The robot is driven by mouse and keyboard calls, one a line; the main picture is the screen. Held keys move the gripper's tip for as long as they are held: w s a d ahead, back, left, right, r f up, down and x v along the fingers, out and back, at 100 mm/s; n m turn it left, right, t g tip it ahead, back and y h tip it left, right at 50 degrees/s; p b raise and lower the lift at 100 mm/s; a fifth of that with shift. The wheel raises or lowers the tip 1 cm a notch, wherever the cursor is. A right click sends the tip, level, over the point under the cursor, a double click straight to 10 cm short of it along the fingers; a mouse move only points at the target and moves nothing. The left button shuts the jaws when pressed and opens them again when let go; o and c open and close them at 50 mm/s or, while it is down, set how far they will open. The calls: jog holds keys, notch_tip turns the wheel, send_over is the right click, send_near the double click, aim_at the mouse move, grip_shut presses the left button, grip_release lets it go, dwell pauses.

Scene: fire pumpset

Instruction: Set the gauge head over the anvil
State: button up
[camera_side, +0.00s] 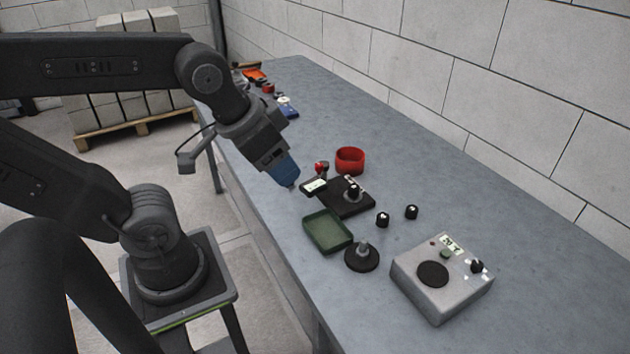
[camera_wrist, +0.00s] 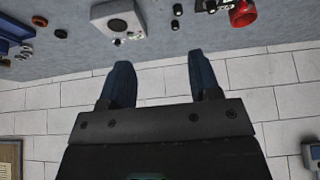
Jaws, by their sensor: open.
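A small dark head with a pale display (camera_side: 314,186), which looks like the gauge head, sits at the left edge of a flat black base (camera_side: 345,207). A short black-capped post (camera_side: 353,189) stands on that base. I cannot tell for sure which part is the anvil; it may be hidden or too small. My gripper (camera_side: 290,184) has blue fingers and appears just left of the display in the side view. In the wrist view my gripper (camera_wrist: 160,65) has its two fingers wide apart with nothing between them.
A green tray (camera_side: 328,231), a round black base with a post (camera_side: 361,257), two black knobs (camera_side: 382,219) and a grey box (camera_side: 442,278) stand nearer the camera. A red ring (camera_side: 350,161) is behind the black base. A block wall (camera_side: 500,110) borders the bench.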

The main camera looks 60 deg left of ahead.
jog(key=shift+c, duration=0.8)
jog(key=shift+w+a+r, duration=0.15)
jog(key=shift+w+a, duration=0.05)
jog(key=shift+w, duration=0.15)
jog(key=m+g, duration=0.3)
jog(key=g, duration=0.3)
send_over(319, 164)
notch_tip(319, 164, down, 6)
notch_tip(319, 164, down, 13)
jog(key=shift+d+r, duration=0.1)
jog(key=shift+c, duration=0.3)
grip_shut()
